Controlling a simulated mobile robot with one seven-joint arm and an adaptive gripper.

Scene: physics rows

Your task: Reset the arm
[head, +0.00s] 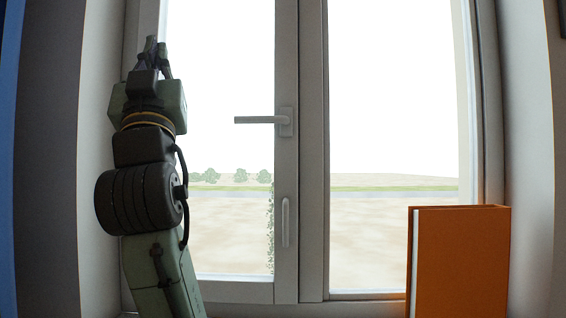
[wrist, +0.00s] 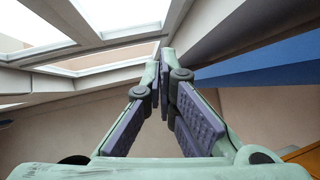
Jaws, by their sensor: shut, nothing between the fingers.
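My gripper (head: 152,48) is raised at the left of the head view, pointing up in front of the window's left side. In the wrist view my gripper (wrist: 162,68) has its two green fingers with purple pads together at the tips. It is shut with nothing between the fingers. My arm rises from the bottom left of the head view. The gripper is apart from the orange box and the window handle in the picture.
A window (head: 312,150) with a grey handle (head: 262,120) turned sideways fills the middle. An orange box-like object (head: 465,262) stands at the lower right. A wall is close at the left, with a blue strip (head: 8,150) at the edge. A blue band (wrist: 270,65) shows in the wrist view.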

